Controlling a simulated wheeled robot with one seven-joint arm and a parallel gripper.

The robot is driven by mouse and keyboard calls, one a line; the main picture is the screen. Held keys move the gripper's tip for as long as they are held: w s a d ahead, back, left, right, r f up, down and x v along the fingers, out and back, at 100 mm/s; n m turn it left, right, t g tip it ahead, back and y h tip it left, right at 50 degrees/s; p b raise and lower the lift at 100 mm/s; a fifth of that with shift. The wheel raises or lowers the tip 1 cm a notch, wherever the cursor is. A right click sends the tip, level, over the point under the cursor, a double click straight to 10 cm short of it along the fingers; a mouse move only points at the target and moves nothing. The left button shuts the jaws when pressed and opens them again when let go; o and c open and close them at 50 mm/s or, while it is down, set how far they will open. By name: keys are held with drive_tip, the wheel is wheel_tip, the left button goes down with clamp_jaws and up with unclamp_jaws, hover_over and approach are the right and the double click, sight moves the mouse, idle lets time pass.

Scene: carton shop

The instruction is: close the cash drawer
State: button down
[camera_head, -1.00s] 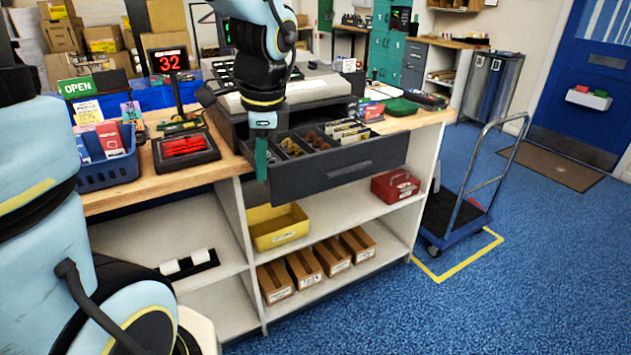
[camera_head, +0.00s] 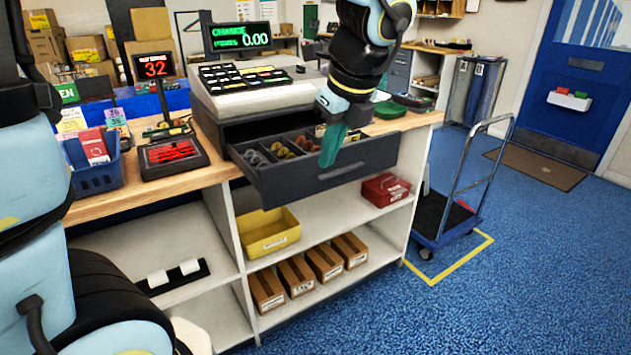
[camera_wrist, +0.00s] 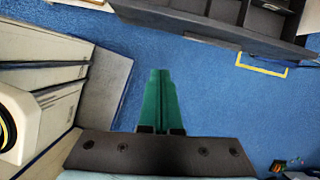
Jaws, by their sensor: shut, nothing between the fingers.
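The cash drawer (camera_head: 368,164) is dark grey and stands open below the cash register (camera_head: 262,98) on the wooden counter. Coins show in its left compartments; my arm hides part of its right side. My gripper (camera_head: 327,163) has green fingers, shut and empty, pointing down and overlapping the drawer front in the head view. In the wrist view the shut fingers (camera_wrist: 160,72) hang over blue floor, with the drawer (camera_wrist: 205,32) apart from them at the top. They appear to be in front of the drawer, without visible contact.
Shelves below hold a yellow bin (camera_head: 268,236), a red box (camera_head: 385,190) and several cartons (camera_head: 296,277). A trolley (camera_head: 440,225) stands right; blue floor in front is clear.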

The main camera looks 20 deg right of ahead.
sight(313, 178)
drive_tip(key=shift+m, duration=0.6)
drive_tip(key=w+f, duration=0.2)
drive_tip(key=f, duration=0.1)
drive_tip(key=w+f+p, duration=0.1)
drive_tip(key=w+f, duration=0.2)
drive_tip(key=f, duration=0.2)
drive_tip(key=shift+w+a+f, duration=0.1)
drive_tip(key=shift+w+f, duration=0.25)
drive_tip(key=shift+w, duration=0.05)
drive_tip(key=shift+w+f+p, duration=0.1)
drive_tip(key=shift+w+p, duration=0.2)
drive_tip(key=shift+w, duration=0.15)
drive_tip(key=shift+w, duration=0.1)
